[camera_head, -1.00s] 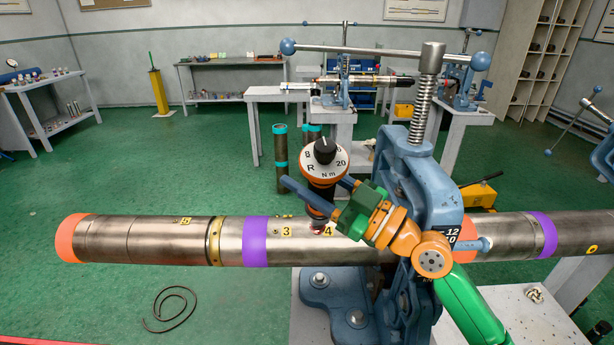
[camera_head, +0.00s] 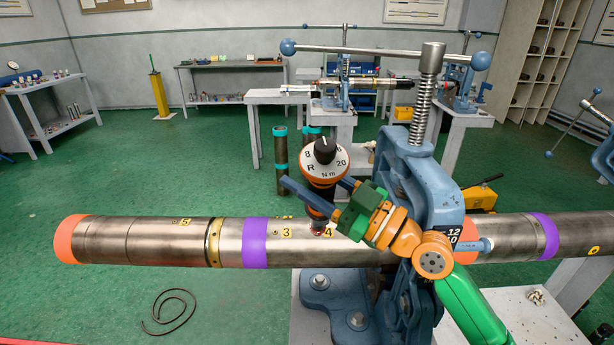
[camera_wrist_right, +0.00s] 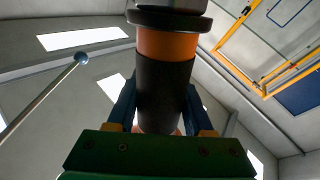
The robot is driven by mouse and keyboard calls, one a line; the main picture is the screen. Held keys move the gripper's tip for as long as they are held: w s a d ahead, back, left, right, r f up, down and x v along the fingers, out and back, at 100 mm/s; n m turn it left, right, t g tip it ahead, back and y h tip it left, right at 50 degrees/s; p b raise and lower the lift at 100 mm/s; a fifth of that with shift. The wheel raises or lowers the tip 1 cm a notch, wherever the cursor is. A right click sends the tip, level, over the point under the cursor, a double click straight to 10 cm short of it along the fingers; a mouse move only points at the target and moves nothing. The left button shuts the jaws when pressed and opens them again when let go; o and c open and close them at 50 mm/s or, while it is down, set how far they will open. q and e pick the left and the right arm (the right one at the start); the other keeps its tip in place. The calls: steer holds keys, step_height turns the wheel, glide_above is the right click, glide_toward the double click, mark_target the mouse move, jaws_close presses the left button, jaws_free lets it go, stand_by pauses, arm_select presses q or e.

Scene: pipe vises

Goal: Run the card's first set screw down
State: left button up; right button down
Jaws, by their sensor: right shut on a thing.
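My right gripper (camera_head: 325,202) is shut on a torque screwdriver (camera_head: 322,168) with a white dial face, black knob and orange and black body. The driver stands nearly upright over the steel pipe (camera_head: 155,240), its lower end at the yellow tag 4 (camera_head: 328,233). The screw under the tip is hidden, so I cannot tell how deep it sits. In the right wrist view the driver's dark grip (camera_wrist_right: 163,92) is between the blue fingers. Tag 3 (camera_head: 286,232) and tag 5 (camera_head: 185,222) are further left on the pipe. My left gripper is not in view.
A blue vise (camera_head: 425,180) holds the pipe just right of my gripper. A black plate (camera_head: 453,237) reading 12 and 10 is by the vise. The vise's long bar (camera_head: 385,50) passes above.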

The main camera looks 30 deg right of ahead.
mark_target(307, 157)
stand_by(0.3)
steer(key=shift+s+a+r+p, duration=0.15)
steer(key=shift+s+r+p, duration=0.1)
steer(key=shift+r+p, duration=0.5)
steer(key=shift+s+a+r+p, duration=0.1)
steer(key=shift+s+r+p, duration=0.1)
steer(key=shift+r+p, duration=0.6)
steer(key=shift+s+a+r+p, duration=0.15)
steer(key=shift+s+r+p, duration=0.1)
steer(key=shift+r+p, duration=0.5)
steer(key=shift+f, duration=0.1)
